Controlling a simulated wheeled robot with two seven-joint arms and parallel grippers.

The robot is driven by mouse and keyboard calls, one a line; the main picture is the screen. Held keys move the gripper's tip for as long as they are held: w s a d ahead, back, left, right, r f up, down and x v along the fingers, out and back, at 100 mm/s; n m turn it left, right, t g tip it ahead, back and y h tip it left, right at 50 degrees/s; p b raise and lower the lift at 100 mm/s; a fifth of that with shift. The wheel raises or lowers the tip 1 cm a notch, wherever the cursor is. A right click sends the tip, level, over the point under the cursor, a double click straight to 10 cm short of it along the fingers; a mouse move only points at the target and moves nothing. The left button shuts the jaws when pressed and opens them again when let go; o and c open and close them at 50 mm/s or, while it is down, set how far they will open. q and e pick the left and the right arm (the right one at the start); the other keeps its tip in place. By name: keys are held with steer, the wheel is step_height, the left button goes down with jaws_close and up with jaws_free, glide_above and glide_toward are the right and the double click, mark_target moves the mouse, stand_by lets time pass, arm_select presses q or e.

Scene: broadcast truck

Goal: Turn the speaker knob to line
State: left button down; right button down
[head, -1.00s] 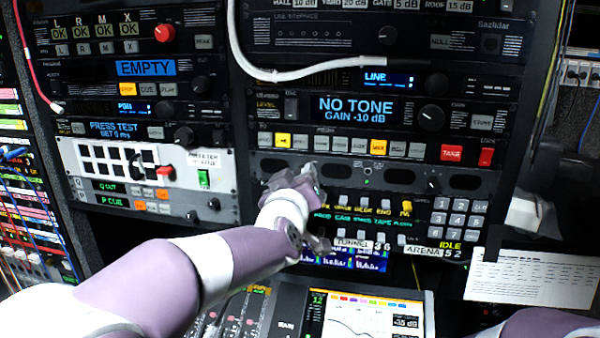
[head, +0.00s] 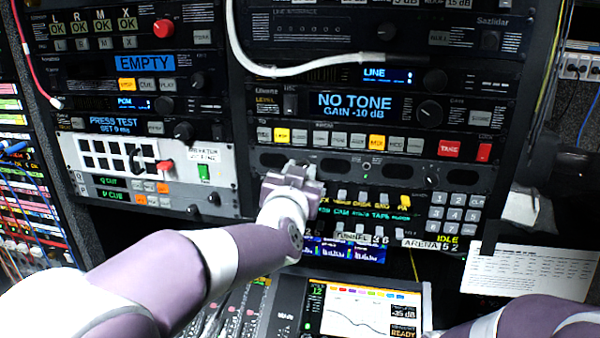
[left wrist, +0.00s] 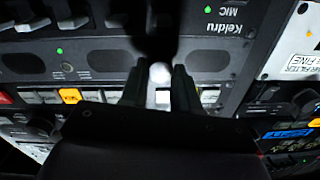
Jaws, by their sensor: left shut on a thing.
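The speaker panel (head: 462,180) is a dark rack unit with oval grilles, in the right-hand rack. My left gripper (head: 298,172) is at this panel's left part, and its fingertips are hard to make out in the head view. In the left wrist view my left gripper (left wrist: 160,88) has its two dark fingers on either side of a pale, brightly lit knob (left wrist: 160,74), shut on it. The knob's pointer and any line mark cannot be made out. In the head view the gripper hides this knob. My right gripper is not in view.
Above the panel runs a row of buttons (head: 335,140) under a screen reading NO TONE (head: 355,106). Below it are switches and a keypad (head: 457,212). A white cable (head: 290,72) hangs above. A touch screen (head: 370,310) and a paper sheet (head: 530,272) are lower down.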

arm_select(q)
steer(key=shift+f, duration=0.45)
steer(key=c, duration=1.1)
jaws_free()
steer(key=shift+o, duration=1.4)
steer(key=shift+r, duration=0.25)
steer(key=shift+s, duration=0.1)
steer(key=s+a+b, duration=0.2)
steer(key=s+b, duration=0.2)
steer(key=s, duration=0.8)
steer(key=shift+s+b, duration=0.2)
steer(key=shift+b, duration=0.15)
